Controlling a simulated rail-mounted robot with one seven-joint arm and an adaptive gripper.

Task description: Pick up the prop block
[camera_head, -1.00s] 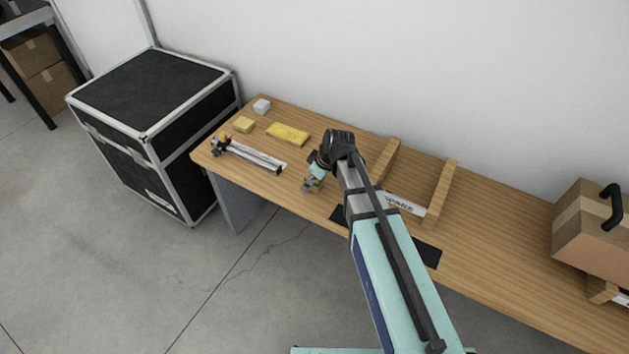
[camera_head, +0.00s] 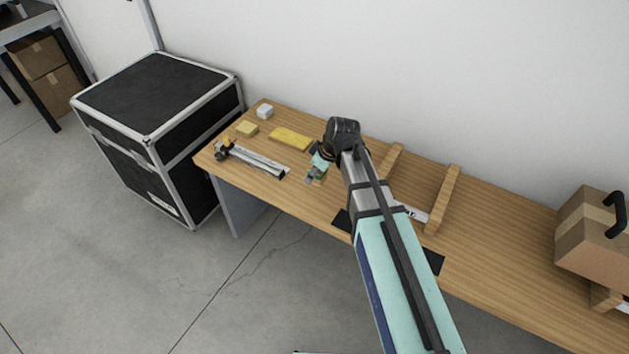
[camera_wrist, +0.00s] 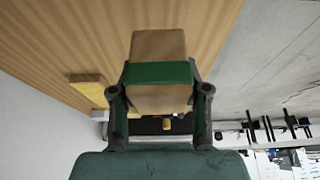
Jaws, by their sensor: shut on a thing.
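The prop block (camera_wrist: 158,45) is a light wooden block with a green band around its middle. It fills the centre of the wrist view, between the two dark fingers of my gripper (camera_wrist: 161,90). The fingers are shut on its two sides at the band. In the head view my gripper (camera_head: 317,176) is over the left half of the wooden table (camera_head: 480,250), near its front edge. There the block shows only as a small, partly hidden patch. I cannot tell how far it is above the table.
A metal rail tool (camera_head: 255,160), a yellow sponge-like piece (camera_head: 290,139), a small yellow block (camera_head: 247,129) and a white block (camera_head: 265,111) lie left of my gripper. Wooden rails (camera_head: 442,200) stand to the right. A cardboard box (camera_head: 590,235) is at the far right.

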